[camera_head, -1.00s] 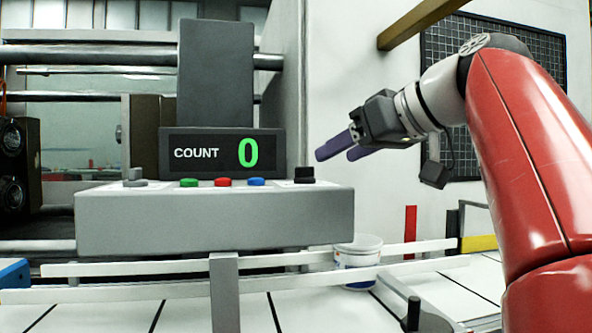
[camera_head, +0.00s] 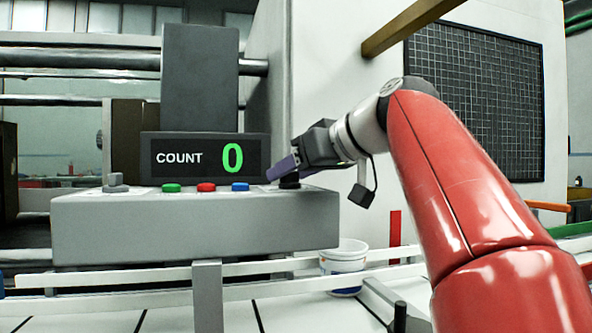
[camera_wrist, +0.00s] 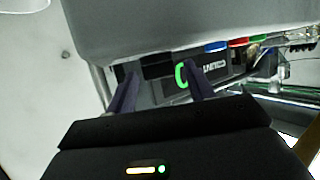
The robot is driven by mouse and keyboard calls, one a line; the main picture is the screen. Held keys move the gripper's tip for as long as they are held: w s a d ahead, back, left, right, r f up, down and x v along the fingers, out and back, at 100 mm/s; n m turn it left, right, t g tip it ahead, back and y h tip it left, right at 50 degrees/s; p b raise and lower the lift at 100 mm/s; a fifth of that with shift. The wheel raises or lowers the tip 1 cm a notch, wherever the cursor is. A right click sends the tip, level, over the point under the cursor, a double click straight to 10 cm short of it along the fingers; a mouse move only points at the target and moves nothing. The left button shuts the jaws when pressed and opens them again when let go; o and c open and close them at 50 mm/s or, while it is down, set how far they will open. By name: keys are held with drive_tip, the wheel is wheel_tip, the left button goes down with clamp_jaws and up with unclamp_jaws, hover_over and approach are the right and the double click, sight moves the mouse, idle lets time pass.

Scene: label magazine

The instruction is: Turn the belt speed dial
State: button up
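The grey control box (camera_head: 190,232) carries a black dial (camera_head: 290,182) at the right end of its top. In the wrist view the dark dial (camera_wrist: 157,66) appears near the tips of my fingers, roughly between them. My gripper (camera_head: 282,168) has purple fingers, tilted down to the left, just above or beside the dial in the head view. In the wrist view my gripper (camera_wrist: 160,82) has its two fingers spread apart. I cannot tell whether they touch the dial.
Green (camera_head: 172,188), red (camera_head: 206,187) and blue (camera_head: 240,186) buttons line the box top left of the dial. A grey switch (camera_head: 116,182) is at the far left. The count display (camera_head: 205,158) reads 0 behind them. A white tub (camera_head: 344,262) stands below right, by the rails.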

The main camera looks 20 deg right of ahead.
drive_tip(key=c, duration=0.8)
drive_tip(key=shift+c, duration=0.2)
drive_tip(key=shift+m+h, duration=0.4)
drive_tip(key=shift+h, duration=0.1)
drive_tip(key=shift+s+a+r+m+t+h, duration=0.15)
drive_tip(key=shift+m+t+h, duration=0.1)
drive_tip(key=shift+m+h, duration=0.2)
drive_tip(key=shift+a+f+m+t+h, duration=0.1)
drive_tip(key=shift+m+t+h, duration=0.15)
drive_tip(key=shift+m+h, duration=0.2)
drive_tip(key=m+h+p, duration=0.2)
drive_tip(key=h, duration=0.1)
drive_tip(key=m+h+p, duration=0.1)
drive_tip(key=shift+a+r+m+t, duration=0.2)
drive_tip(key=shift+r+m+t, duration=0.1)
drive_tip(key=shift+t, duration=0.1)
drive_tip(key=m+h+p, duration=0.1)
drive_tip(key=m+h, duration=0.1)
drive_tip(key=h, duration=0.1)
drive_tip(key=shift+a+f+m+p, duration=0.1)
drive_tip(key=shift+f+m+p, duration=0.05)
drive_tip(key=shift+m+p, duration=0.2)
drive_tip(key=shift+a+f+m+g+h, duration=0.15)
drive_tip(key=shift+m+g+h, duration=0.65)
drive_tip(key=shift+m+h, duration=0.75)
drive_tip(key=shift+h, duration=0.25)
drive_tip(key=o, duration=1)
